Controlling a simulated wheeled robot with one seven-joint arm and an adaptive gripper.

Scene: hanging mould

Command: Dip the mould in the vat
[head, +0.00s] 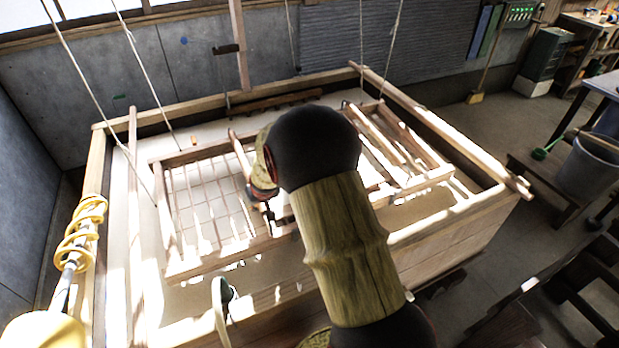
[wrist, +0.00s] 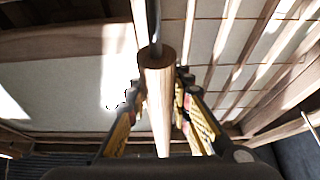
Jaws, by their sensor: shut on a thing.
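The mould (head: 205,196) is a wooden frame with thin ribs, hung by cords over the vat in the head view. My arm hides its middle part. The vat (head: 452,226) is a large wooden box filled with pale, whitish liquid (head: 140,283). The mould's near edge seems low, close to the liquid; I cannot tell if it touches. My gripper (head: 268,208) is over the mould, partly hidden by my arm. In the wrist view, my gripper (wrist: 160,125) is shut on a wooden handle (wrist: 157,85), with a finger on each side of it. The mould's ribs (wrist: 245,60) show at right.
Wooden rails (head: 442,128) run along the vat's sides. Cords (head: 146,65) rise from the mould and rails. The floor (head: 462,135) between vat and back wall is partly clear.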

